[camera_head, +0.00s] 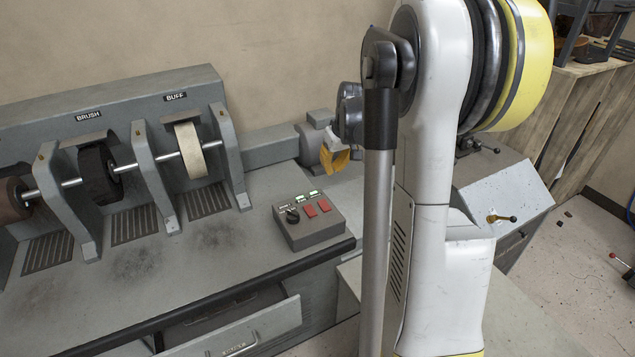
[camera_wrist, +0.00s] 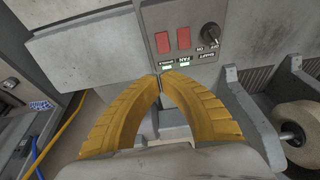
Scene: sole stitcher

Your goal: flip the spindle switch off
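A grey control box (camera_head: 318,228) sits on the bench, with a black shaft knob (camera_head: 292,216) and two red switches side by side. The spindle switch (camera_head: 324,205) is the one farther from the knob; the fan switch (camera_head: 309,211) is between. In the wrist view the box appears upside down, with the spindle switch (camera_wrist: 162,42) at left, the fan switch (camera_wrist: 183,38) beside it and the knob (camera_wrist: 210,35) at right. Green indicators by both switches look lit. My gripper (camera_wrist: 160,75) has its yellow fingertips together, empty, apparently above and behind the box.
Grey partitions with the buff wheel (camera_head: 189,150) and brush wheel (camera_head: 99,173) stand left of the box. A motor (camera_head: 316,138) is behind it. A drawer (camera_head: 245,330) is open at the front. The bench between box and wheels is clear.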

